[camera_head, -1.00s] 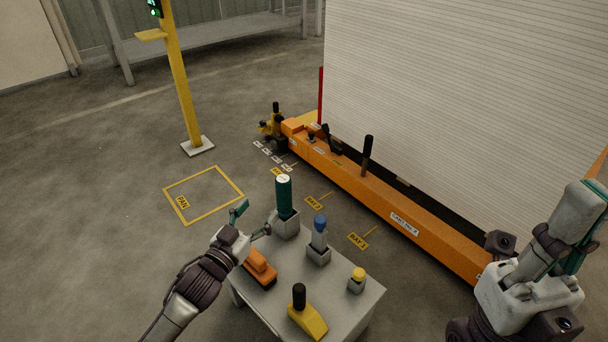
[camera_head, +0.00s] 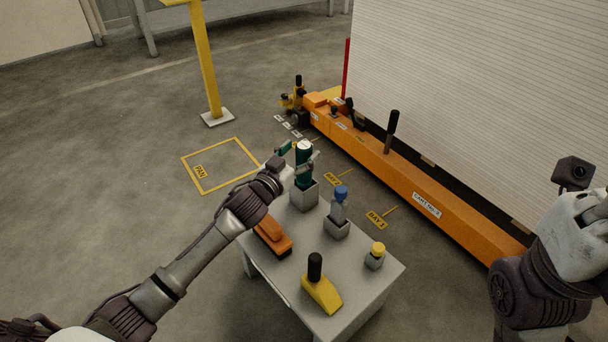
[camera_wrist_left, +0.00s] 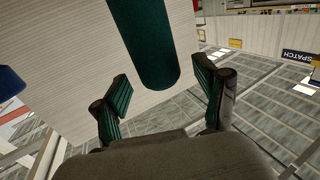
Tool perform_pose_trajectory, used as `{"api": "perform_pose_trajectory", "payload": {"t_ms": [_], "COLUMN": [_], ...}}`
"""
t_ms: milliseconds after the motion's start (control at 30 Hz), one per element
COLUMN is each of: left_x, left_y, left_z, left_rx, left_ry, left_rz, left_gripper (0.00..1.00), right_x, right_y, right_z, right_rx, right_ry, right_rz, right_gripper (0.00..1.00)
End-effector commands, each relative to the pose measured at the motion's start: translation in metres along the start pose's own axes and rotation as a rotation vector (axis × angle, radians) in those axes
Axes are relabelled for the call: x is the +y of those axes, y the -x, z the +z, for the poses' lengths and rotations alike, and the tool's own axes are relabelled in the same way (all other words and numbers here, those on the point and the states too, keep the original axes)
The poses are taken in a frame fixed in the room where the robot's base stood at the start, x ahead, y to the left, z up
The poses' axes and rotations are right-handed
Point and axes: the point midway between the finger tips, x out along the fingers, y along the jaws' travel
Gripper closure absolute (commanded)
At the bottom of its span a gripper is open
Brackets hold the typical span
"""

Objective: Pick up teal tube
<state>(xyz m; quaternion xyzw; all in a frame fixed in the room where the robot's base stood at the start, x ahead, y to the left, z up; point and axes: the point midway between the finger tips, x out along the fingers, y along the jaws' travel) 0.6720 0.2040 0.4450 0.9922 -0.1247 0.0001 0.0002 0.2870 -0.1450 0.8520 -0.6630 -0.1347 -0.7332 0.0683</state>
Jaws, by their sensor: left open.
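The teal tube (camera_head: 303,178), dark green with a white top, stands upright in a grey holder (camera_head: 304,197) at the table's far corner. My left gripper (camera_head: 300,157) is open at the tube's upper part, with a finger on either side of it. In the left wrist view the tube (camera_wrist_left: 148,40) shows between and beyond the two spread fingers (camera_wrist_left: 160,98). I cannot tell whether a finger touches it. My right arm is at the right edge of the head view, its fingers not clearly visible.
On the grey table (camera_head: 372,300) stand a blue-topped tool (camera_head: 340,205) in a holder, a yellow-capped item (camera_head: 376,256), an orange block (camera_head: 272,236) and a yellow tool (camera_head: 322,290) with a black handle. Floor left of the table is clear.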

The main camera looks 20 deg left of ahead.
Motion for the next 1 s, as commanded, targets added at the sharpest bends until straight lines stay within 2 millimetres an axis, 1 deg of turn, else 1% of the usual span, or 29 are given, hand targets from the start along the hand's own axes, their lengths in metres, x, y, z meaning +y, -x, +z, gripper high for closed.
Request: {"api": "perform_pose_trajectory", "payload": {"t_ms": [33, 167, 433, 467, 500, 867, 900, 1000], "left_x": [-0.001, 0.0, 0.0, 0.0, 0.0, 0.0, 0.0, 0.0], "left_y": [-0.008, -0.019, -0.021, -0.021, -0.021, -0.021, -0.022, -0.022], "left_z": [0.004, 0.003, 0.0, 0.0, 0.0, 0.001, -0.002, -0.002], "left_rx": [0.001, -0.001, -0.001, -0.001, -0.001, -0.001, 0.004, 0.003], "left_ry": [-0.001, -0.001, 0.001, 0.001, 0.001, 0.001, 0.0, 0.0], "left_rz": [-0.001, 0.0, 0.0, 0.0, 0.0, 0.0, 0.001, 0.001], "left_gripper": [0.27, 0.27, 0.27, 0.31, 0.37, 0.97, 1.0, 1.0], "right_x": [-0.001, -0.002, -0.002, -0.002, -0.002, -0.002, -0.002, -0.002], "right_y": [0.002, -0.004, -0.006, -0.006, -0.006, -0.006, -0.006, -0.006], "right_z": [-0.003, -0.006, -0.006, -0.006, -0.006, -0.006, -0.006, -0.005], "right_rx": [0.016, 0.035, 0.036, 0.036, 0.036, 0.036, 0.036, 0.036], "right_ry": [0.002, 0.004, 0.005, 0.005, 0.005, 0.005, 0.005, 0.005], "right_rz": [-0.005, -0.013, -0.015, -0.015, -0.015, -0.015, -0.015, -0.015], "right_gripper": [1.0, 1.0, 1.0, 1.0, 1.0, 1.0, 1.0, 1.0]}}
